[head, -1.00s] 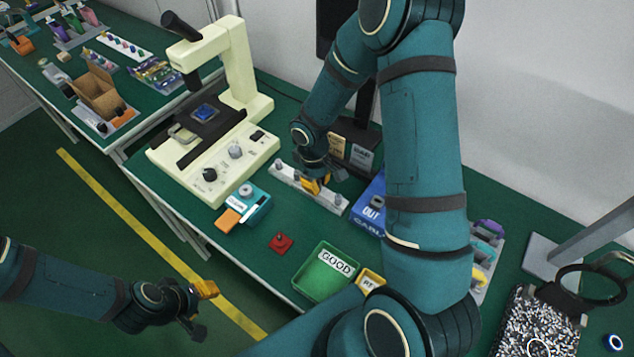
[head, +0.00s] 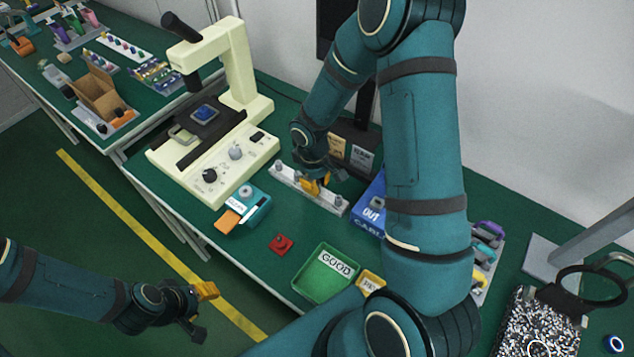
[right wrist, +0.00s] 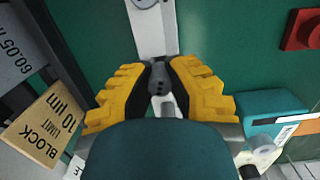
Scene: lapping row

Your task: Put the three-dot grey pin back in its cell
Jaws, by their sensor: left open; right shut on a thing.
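My right gripper (head: 316,186) is over the middle of a long pale grey rack (head: 330,203) on the green bench. In the right wrist view the yellow fingers (right wrist: 158,84) are shut on a dark grey pin (right wrist: 158,77). Small dark dots show on the pin, too small to count. The rack (right wrist: 150,35) runs beneath it. I cannot tell whether the pin's lower end is in a cell or above it. Other grey pins stand on the rack to either side, one near its left end (head: 280,164). My left gripper (head: 203,309) is open and empty, low over the floor.
A cream microscope (head: 262,105) stands left of the rack, with a teal device (head: 258,209) in front. A red block (head: 280,244), green GOOD tray (head: 304,284), yellow tray (head: 372,281) and blue box (head: 371,215) lie around.

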